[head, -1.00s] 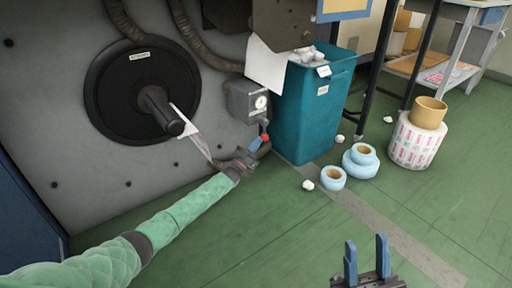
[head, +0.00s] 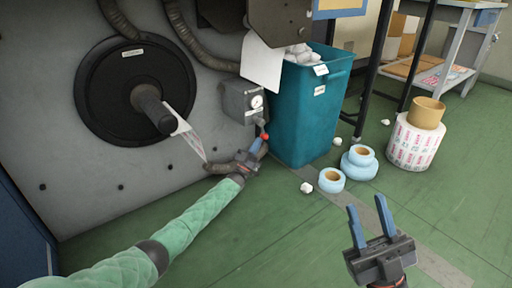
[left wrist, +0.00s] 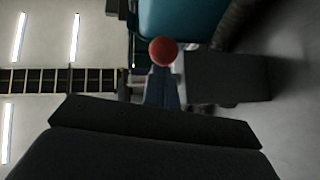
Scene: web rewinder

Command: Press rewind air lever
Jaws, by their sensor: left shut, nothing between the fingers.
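The knob also shows in the left wrist view (left wrist: 162,51), right at the fingertips. My left gripper (head: 260,142) is shut and empty, with its blue fingers pointing up to the knob from below. I cannot tell whether they touch it. The lever's stem is mostly hidden. My right gripper (head: 366,203) is open and empty, over the green floor at the lower right.
A teal waste bin (head: 305,115) stands close to the right of the lever. The black rewind disc (head: 95,100) with its shaft is to the left. Blue rolls (head: 358,163) and a printed roll (head: 412,145) stand on the floor.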

